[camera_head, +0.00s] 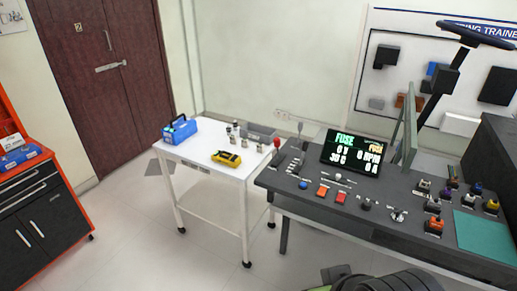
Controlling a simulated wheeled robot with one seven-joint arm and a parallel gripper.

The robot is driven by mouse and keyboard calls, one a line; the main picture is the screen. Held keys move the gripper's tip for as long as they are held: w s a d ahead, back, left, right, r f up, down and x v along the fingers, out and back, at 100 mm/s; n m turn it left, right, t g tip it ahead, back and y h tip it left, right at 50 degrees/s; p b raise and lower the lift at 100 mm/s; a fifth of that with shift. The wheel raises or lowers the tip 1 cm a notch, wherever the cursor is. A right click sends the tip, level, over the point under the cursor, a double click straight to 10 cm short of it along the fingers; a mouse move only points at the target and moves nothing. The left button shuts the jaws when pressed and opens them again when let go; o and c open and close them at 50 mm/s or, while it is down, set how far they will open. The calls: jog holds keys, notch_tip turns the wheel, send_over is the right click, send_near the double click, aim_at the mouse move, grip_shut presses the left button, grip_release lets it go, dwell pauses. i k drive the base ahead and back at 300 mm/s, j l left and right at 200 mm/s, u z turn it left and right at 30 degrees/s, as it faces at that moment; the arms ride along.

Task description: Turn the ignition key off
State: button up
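The dark grey control bench (330,215) stands at the right and carries switches, knobs and a screen. A small silver fitting (398,214) with a part sticking up sits on its top, right of the middle. It looks like the ignition key switch, but it is too small to be sure or to tell its key position. My gripper is not in view.
A steering wheel (476,35) rises behind the bench. A white cart (205,165) adjoins its left side. Floor (140,235) is clear at lower left.

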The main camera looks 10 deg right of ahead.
aim_at(399, 212)
jog(key=z, duration=1.45)
jog(key=i+j+u, duration=0.2)
jog(key=i+u, duration=0.15)
jog(key=i, duration=0.15)
jog(key=i+u, duration=0.35)
jog(key=i+j, duration=0.05)
jog(key=i, duration=0.05)
